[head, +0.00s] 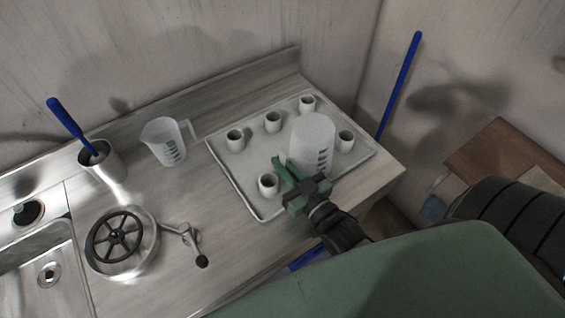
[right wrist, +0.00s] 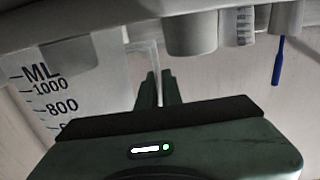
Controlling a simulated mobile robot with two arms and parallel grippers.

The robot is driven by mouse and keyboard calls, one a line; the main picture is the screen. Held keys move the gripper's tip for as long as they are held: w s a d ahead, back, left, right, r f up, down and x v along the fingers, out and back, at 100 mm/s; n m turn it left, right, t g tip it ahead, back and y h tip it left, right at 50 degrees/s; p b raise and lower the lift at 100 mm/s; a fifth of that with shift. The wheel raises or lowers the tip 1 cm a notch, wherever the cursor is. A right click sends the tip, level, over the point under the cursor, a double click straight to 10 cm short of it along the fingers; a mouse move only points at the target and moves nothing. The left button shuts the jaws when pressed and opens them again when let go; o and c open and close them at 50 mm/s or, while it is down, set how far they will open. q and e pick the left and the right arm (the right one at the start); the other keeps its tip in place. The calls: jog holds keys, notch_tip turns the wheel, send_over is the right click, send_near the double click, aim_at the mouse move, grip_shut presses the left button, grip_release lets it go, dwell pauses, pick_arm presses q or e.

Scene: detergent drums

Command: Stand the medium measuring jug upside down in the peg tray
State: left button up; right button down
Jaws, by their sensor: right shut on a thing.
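A translucent measuring jug (head: 312,138) is upside down over the right part of the peg tray (head: 240,193), its closed base up. In the right wrist view the jug (right wrist: 55,105) shows ML, 1000 and 800 marks. My right gripper (head: 292,178) is shut on the jug's handle (right wrist: 146,62), on the jug's near left side. A peg shows dimly through the jug wall. I cannot tell whether the rim rests on the tray. Several short white pegs (head: 273,121) stand bare around it. My left gripper is not in view.
Another jug (head: 164,143) stands upright on the counter, left of the tray. A metal pot (head: 100,160) holds a blue-handled tool. A handwheel (head: 114,237) and lever (head: 192,240) are at front left, beside the sink (head: 45,285). A blue pole (head: 400,85) leans behind the counter's right end.

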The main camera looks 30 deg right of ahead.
jog(key=c, duration=1.5)
grip_release()
jog(key=shift+s+f, duration=0.15)
jog(key=shift+s, duration=0.35)
jog(key=s, duration=0.2)
jog(key=s+b, duration=0.2)
jog(key=s, duration=0.1)
jog(key=shift+s+d, duration=0.25)
jog(key=shift+s, duration=0.65)
